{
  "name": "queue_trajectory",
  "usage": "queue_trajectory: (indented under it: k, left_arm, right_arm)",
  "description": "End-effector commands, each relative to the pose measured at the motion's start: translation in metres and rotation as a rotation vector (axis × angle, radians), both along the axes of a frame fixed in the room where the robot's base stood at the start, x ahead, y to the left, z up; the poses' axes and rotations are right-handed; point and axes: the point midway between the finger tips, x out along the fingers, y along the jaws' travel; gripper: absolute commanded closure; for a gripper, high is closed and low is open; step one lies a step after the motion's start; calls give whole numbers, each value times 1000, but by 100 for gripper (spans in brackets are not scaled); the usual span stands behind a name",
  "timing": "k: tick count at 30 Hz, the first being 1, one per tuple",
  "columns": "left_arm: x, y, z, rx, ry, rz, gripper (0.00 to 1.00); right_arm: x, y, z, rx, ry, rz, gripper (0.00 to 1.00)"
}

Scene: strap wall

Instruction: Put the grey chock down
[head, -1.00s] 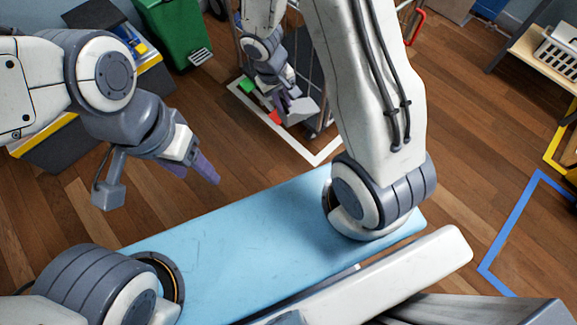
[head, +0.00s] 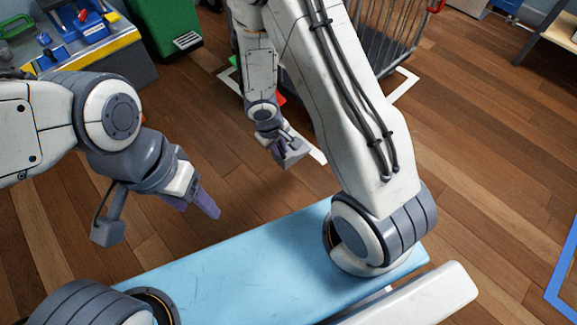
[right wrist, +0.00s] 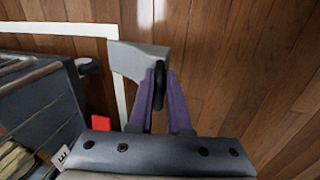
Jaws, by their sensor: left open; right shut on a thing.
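The grey chock (head: 294,156) hangs at the end of my right arm in the upper middle of the head view. My right gripper (head: 280,149) is shut on it. In the right wrist view the chock (right wrist: 133,59) is a light grey wedge between and left of the purple fingertips (right wrist: 158,75). It appears held above the wood floor, over or near a white floor line; the exact height cannot be told. My left gripper (head: 208,206) is open and empty, above the floor at the left of the blue surface.
A white floor outline (head: 403,88) surrounds the foot of a wire cage cart (head: 388,35). A red piece (right wrist: 101,121) lies beside the cart. A green bin (head: 172,30) and a tool bench (head: 95,50) stand at the back left.

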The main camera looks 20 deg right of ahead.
Motion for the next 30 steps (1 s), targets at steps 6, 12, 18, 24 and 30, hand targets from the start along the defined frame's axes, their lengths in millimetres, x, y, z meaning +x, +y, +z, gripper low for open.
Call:
queue_trajectory:
  k: [6,12,18,24,30]
  left_arm:
    - [0,0,-52,0,0,0,39]
    - [0,0,-54,-1,-1,0,39]
    - [0,0,-34,-1,-1,0,39]
    - [0,0,-20,-1,-1,0,39]
    - [0,0,-21,0,0,0,39]
  right_arm:
    - [-3,4,-58,-3,-1,29,100]
    - [2,3,-69,-3,-1,35,100]
    - [38,-10,-88,-3,0,30,100]
    - [79,-24,-116,-3,-3,30,100]
    - [102,-32,-133,-3,-4,32,100]
